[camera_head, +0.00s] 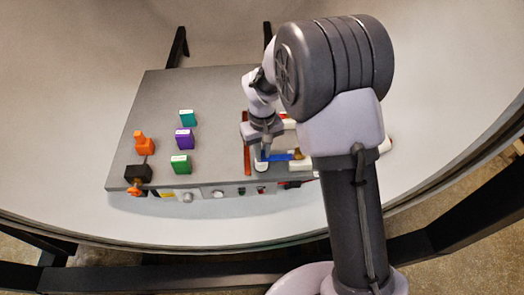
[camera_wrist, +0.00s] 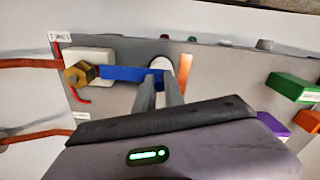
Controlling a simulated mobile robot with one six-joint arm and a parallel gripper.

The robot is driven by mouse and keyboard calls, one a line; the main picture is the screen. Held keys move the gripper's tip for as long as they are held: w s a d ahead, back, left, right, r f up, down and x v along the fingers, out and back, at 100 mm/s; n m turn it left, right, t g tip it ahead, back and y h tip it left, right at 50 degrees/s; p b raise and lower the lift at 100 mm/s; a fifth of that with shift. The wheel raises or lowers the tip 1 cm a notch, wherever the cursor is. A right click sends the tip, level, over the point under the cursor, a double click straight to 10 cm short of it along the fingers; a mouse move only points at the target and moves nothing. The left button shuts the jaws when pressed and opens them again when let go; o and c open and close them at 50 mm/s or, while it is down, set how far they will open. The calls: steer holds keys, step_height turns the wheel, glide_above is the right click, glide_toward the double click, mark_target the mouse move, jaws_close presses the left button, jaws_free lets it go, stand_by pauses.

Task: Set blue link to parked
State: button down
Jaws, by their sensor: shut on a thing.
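The blue link (camera_wrist: 125,73) is a flat blue bar. In the wrist view its left end sits at a brass nut (camera_wrist: 80,73) on a white block (camera_wrist: 88,58), and its right end is between my fingers. A white round post (camera_wrist: 184,66) stands just beyond that end; whether the link touches it is unclear. In the head view the blue link (camera_head: 280,157) lies near the panel's front edge, partly hidden by my arm. My gripper (camera_wrist: 160,82) is shut on the link's free end; it also shows in the head view (camera_head: 263,152).
The grey panel (camera_head: 215,90) carries teal (camera_head: 187,118), purple (camera_head: 185,138) and green (camera_head: 181,164) blocks and an orange fitting (camera_head: 144,143) at left. A red-brown bar (camera_head: 246,145) stands just left of my gripper. Small controls line the front edge.

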mark_target(288, 137)
steer(key=shift+w, duration=0.15)
steer(key=shift+w+m, duration=0.75)
steer(key=shift+m, duration=0.05)
steer(key=w+m, duration=0.1)
steer(key=w+d+m+p, duration=0.1)
steer(key=w+m, duration=0.1)
steer(key=w+d+m, duration=0.1)
steer(key=w+m, duration=0.1)
steer(key=shift+d+p, duration=0.1)
steer(key=shift+p, duration=0.25)
steer(key=w+d+m, duration=0.1)
steer(key=m, duration=0.1)
steer(key=w+d+m, duration=0.2)
steer(key=shift+w+d+m, duration=0.15)
steer(key=shift+m, duration=0.25)
steer(key=shift+w+d+m, duration=0.3)
steer(key=shift+d+m, duration=0.25)
steer(key=shift+m, duration=0.05)
steer(key=shift+w+d+m, duration=0.25)
steer(key=shift+d+m, duration=0.25)
steer(key=shift+m, duration=0.1)
steer(key=shift+w+d+m, duration=0.25)
steer(key=shift+d+m, duration=0.85)
steer(key=c, duration=1.4)
jaws_free()
steer(key=shift+d, duration=0.1)
